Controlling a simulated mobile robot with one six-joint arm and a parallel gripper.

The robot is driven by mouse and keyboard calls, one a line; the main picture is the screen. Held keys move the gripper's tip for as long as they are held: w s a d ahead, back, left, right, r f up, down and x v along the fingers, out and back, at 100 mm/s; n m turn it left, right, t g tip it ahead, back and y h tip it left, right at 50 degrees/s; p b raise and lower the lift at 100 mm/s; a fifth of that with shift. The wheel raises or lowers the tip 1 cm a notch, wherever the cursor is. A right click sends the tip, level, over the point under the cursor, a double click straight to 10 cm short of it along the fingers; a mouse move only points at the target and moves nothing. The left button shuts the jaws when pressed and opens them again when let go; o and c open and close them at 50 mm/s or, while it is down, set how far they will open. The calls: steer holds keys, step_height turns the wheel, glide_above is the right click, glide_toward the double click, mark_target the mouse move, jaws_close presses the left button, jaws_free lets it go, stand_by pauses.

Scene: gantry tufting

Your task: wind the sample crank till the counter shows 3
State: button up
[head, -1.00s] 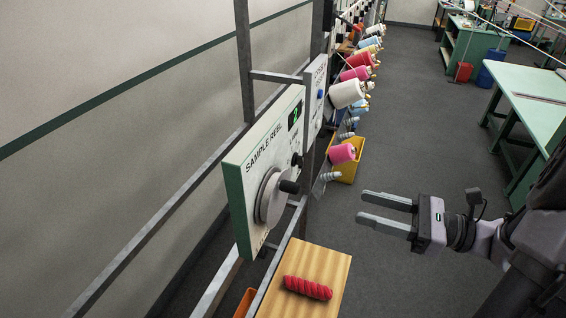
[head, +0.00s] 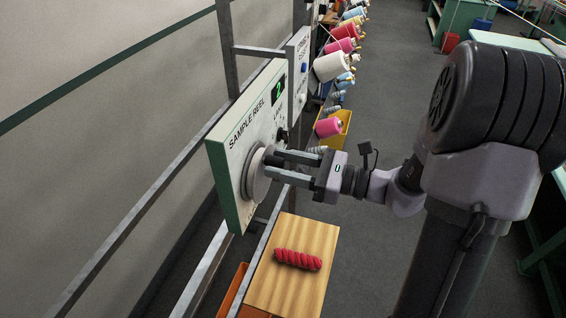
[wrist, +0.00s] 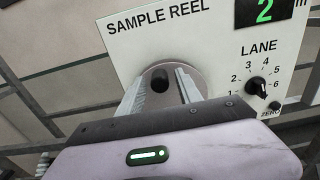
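The white sample reel panel (head: 243,128) has a round grey crank disc (head: 258,178) with a dark crank knob (wrist: 160,78). The green counter (wrist: 264,10) reads 2 in the wrist view. My gripper (head: 280,165) reaches the disc from the right. Its two fingers lie on either side of the knob, spread apart, with a gap showing around the knob in the wrist view. In the head view the fingers partly cover the knob.
A LANE selector (wrist: 258,88) and a small ZERO button (wrist: 275,106) sit right of the disc. A wooden board (head: 262,290) with a red yarn hank (head: 298,259) is below. Cones of yarn (head: 332,66) line the frame behind.

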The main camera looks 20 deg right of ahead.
jaws_close()
stand_by(1.2)
